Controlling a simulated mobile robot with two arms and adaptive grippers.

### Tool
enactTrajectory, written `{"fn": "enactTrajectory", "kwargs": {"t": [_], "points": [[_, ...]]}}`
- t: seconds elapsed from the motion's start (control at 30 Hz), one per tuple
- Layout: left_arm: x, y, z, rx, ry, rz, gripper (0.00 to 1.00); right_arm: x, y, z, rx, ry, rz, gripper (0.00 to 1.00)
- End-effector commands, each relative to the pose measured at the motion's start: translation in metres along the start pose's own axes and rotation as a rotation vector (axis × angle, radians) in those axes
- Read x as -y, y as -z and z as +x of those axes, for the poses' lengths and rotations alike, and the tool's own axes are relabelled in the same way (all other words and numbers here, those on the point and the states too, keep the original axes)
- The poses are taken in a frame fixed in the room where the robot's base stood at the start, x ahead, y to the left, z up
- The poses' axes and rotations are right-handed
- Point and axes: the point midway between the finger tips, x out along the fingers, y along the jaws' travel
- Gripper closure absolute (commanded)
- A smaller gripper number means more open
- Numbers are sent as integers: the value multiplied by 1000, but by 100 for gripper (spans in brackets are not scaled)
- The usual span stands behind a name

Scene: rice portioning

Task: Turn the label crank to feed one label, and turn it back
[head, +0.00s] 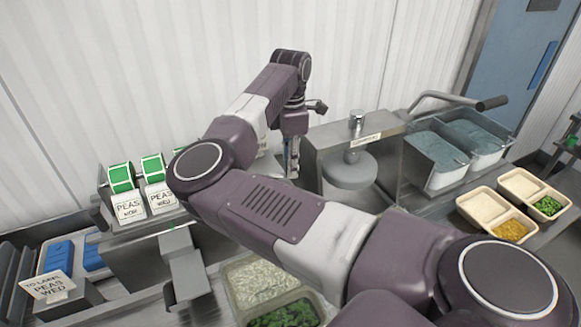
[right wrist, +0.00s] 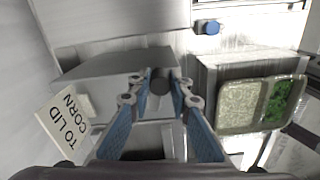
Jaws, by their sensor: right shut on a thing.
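My right gripper (head: 291,165) points down beside the grey press, beyond my own bent arm in the head view. In the right wrist view, its two fingers are shut on a dark round knob (right wrist: 160,82), which looks like the grip of the label crank. The knob stands in front of a grey metal housing (right wrist: 105,88). The rest of the crank is hidden, so its angle cannot be told. In the head view my arm hides the crank. My left gripper is in neither view.
The grey press (head: 349,170) stands just right of the gripper. A tray with rice and peas (head: 262,284) lies below my arm and shows in the wrist view. Filled trays (head: 489,204) and bins (head: 438,180) stand right. A TO LID CORN card (right wrist: 66,128) leans left.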

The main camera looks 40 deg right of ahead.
Motion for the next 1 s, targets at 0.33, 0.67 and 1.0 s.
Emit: {"fn": "enactTrajectory", "kwargs": {"t": [0.33,0.67,1.0], "points": [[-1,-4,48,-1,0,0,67,-15,-2,5,3,-6,-246,100],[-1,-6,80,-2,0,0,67,-31,2,2,4,-6,-548,100],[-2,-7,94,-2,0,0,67,-41,8,-1,5,-6,-773,100]]}}
